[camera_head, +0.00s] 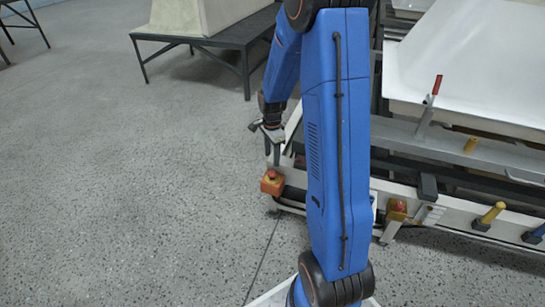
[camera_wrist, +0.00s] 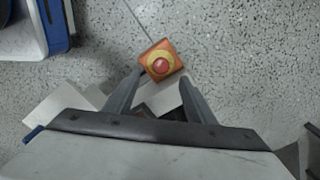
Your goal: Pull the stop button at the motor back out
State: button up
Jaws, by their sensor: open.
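A stop button (camera_head: 271,174) with a red head on a yellow disc sits on an orange box (camera_head: 271,188) at the near left end of the machine frame. In the wrist view the red head (camera_wrist: 160,66) shows from above, just beyond my fingertips. My gripper (camera_head: 272,160) is open and points down over the box. In the wrist view its two fingers (camera_wrist: 161,77) stand on either side of the box's near edge, with nothing held between them. I cannot tell which part is the motor.
A white bathtub shell (camera_head: 470,60) lies on the frame at right. A red-handled lever (camera_head: 436,86) and yellow-handled levers (camera_head: 491,213) stick out there. A dark table (camera_head: 215,38) carries another shell behind. The floor (camera_head: 110,180) at left is clear.

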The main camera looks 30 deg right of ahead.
aim_at(273, 172)
jog(key=shift+w+d+f, duration=0.1)
jog(key=shift+d+f, duration=0.05)
jog(key=shift+f, duration=0.3)
jog(key=shift+w+d+f, duration=0.1)
jog(key=shift+f, duration=4.1)
jog(key=shift+c, duration=0.3)
jog(key=c, duration=1)
jog(key=shift+r, duration=0.4)
jog(key=o, duration=1.1)
jog(key=shift+c, duration=0.2)
